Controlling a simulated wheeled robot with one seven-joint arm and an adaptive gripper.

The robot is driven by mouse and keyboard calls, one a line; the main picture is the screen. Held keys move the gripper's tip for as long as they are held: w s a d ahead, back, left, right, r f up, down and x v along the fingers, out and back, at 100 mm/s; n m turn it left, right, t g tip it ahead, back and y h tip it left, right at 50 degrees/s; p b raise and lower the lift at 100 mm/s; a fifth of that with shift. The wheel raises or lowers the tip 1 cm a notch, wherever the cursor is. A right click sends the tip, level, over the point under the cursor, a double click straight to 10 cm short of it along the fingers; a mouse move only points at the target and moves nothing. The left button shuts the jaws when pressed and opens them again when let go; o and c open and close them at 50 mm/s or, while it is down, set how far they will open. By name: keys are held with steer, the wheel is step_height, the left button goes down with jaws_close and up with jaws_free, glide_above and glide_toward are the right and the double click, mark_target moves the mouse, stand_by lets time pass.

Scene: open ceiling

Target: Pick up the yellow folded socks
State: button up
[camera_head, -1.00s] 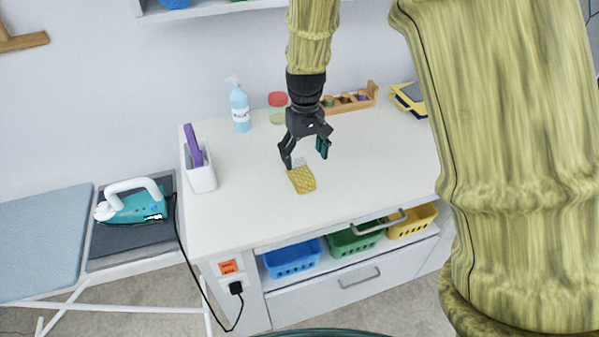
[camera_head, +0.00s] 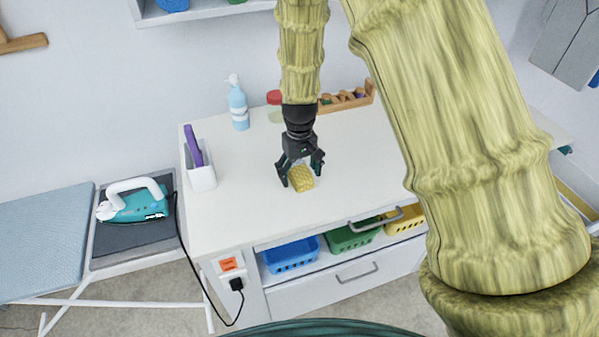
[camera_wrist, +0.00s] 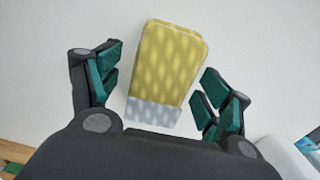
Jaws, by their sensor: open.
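The yellow folded socks (camera_head: 301,179) lie on the white table top (camera_head: 250,220), with a pale grey-blue end showing in the wrist view (camera_wrist: 153,112). My gripper (camera_head: 300,178) is open just above the socks, with one finger on each side of them. In the wrist view my gripper (camera_wrist: 158,90) has its teal pads spread left and right of the socks, with a gap on both sides. The pale end of the socks is nearest the palm. I cannot tell how high the fingertips are above the table.
A white holder (camera_head: 202,177) with a purple item stands left of my gripper. A blue pump bottle (camera_head: 239,108), a red-lidded jar (camera_head: 274,104) and a wooden rack (camera_head: 346,100) stand behind. The table in front of the socks is clear.

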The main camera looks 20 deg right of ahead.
steer(key=c, duration=1.1)
steer(key=shift+r, duration=0.15)
